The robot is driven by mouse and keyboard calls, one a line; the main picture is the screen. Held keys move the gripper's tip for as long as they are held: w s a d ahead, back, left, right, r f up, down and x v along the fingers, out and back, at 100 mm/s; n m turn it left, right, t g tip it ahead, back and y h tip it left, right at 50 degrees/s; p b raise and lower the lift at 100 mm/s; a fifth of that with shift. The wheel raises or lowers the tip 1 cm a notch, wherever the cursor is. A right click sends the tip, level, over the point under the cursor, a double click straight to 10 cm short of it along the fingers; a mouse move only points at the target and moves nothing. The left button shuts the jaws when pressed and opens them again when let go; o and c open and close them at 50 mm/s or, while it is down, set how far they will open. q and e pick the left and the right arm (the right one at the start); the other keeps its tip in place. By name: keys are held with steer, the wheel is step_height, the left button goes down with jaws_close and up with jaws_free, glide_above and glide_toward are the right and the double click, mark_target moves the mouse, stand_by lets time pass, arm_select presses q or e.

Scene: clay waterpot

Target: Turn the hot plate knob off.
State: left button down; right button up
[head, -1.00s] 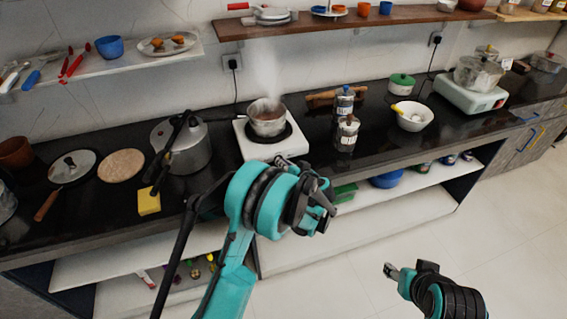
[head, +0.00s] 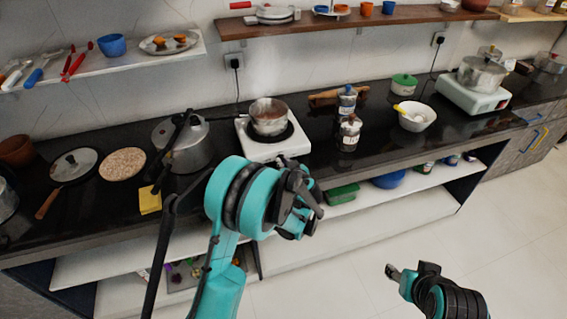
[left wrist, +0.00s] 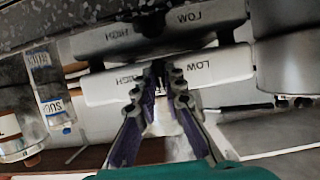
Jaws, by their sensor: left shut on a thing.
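The white hot plate (head: 252,151) stands on the dark counter with a metal pot (head: 269,117) on its black burner. In the left wrist view its white front panel (left wrist: 103,90) carries the words HIGH and LOW. The dark knob (left wrist: 157,68) sits between those words, partly covered by my fingers. My left gripper (left wrist: 160,82) is shut on the knob, its purple-sided fingers on either side. In the head view my left gripper (head: 302,200) is in front of the counter edge. My right gripper (head: 408,271) is low at the right, away from the counter; its finger opening is unclear.
A pressure cooker (head: 190,150) and a yellow sponge (head: 149,201) lie left of the hot plate. A second white stove (head: 462,97) with a pot is farther right. Open floor lies at the lower right.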

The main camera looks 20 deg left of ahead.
arm_select(q)
steer(key=c, duration=1.9)
jaws_free()
steer(key=v, duration=1.2)
steer(key=s+a+r+m+g+h, duration=0.1)
steer(key=s+a+r+g+h, duration=0.15)
steer(key=s, duration=0.25)
steer(key=s+a+r+m+g+h, duration=0.1)
steer(key=s+a+r+m, duration=0.15)
steer(key=s, duration=0.35)
steer(key=s+m+h, duration=0.1)
steer(key=s, duration=0.4)
steer(key=s+d+m+h, duration=0.1)
steer(key=s, duration=0.4)
steer(key=s+d+m+h, duration=0.1)
steer(key=s+h, duration=0.1)
steer(key=s, duration=0.3)
steer(key=shift+d+f+g, duration=0.1)
steer(key=shift+f+g, duration=0.15)
steer(key=shift+f, duration=0.1)
